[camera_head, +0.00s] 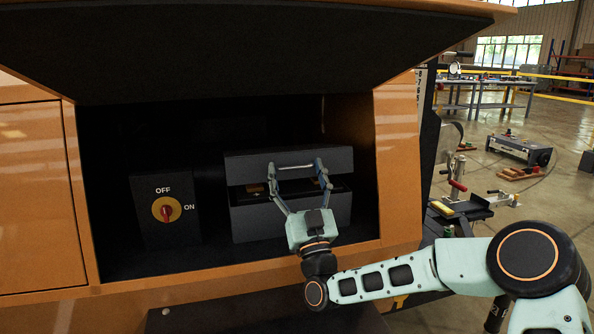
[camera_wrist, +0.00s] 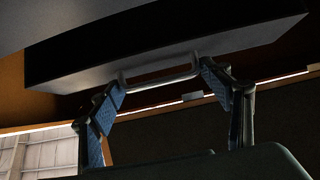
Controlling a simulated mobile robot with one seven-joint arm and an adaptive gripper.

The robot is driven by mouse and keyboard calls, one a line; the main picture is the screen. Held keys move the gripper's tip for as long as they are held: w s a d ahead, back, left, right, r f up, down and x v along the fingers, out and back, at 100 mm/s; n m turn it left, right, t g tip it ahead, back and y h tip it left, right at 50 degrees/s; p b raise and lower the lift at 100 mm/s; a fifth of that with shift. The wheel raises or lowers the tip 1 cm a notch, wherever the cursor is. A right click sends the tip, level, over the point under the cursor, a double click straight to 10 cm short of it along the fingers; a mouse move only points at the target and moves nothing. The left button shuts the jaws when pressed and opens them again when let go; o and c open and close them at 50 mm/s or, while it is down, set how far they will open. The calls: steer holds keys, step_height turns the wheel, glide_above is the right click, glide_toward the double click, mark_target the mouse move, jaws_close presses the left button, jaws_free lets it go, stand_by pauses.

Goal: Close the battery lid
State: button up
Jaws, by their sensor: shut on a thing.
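The battery lid (camera_head: 245,164) is a dark grey cover raised above the battery box (camera_head: 262,224), with a dark gap between them. Brass-coloured parts (camera_head: 255,188) show inside the gap. My gripper (camera_head: 297,172) is in front of the lid, its two fingers spread wide and shut on the lid's handle. In the wrist view the pale bar handle (camera_wrist: 160,77) runs between the two blue-padded fingertips of my gripper (camera_wrist: 162,84). The lid (camera_wrist: 170,40) fills the upper part of that view. The lid's hinge side is hidden.
A switch box (camera_head: 164,208) with a red knob marked OFF and ON stands left of the battery. The orange cabinet's wall (camera_head: 397,160) is close on the right. A large dark hatch panel (camera_head: 230,50) hangs open overhead. The compartment floor in front is narrow.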

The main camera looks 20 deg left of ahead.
steer(key=shift+s+a+f, duration=0.1)
steer(key=shift+a+f, duration=0.15)
steer(key=shift+f, duration=0.1)
steer(key=o, duration=1.4)
steer(key=shift+a+f+g, duration=0.1)
steer(key=shift+a+g, duration=0.05)
steer(key=shift+g, duration=0.15)
steer(key=shift+r, duration=0.2)
steer(key=shift+r, duration=0.3)
step_height(320, 180, up, 9)
steer(key=shift+r, duration=0.15)
steer(key=shift+c, duration=0.5)
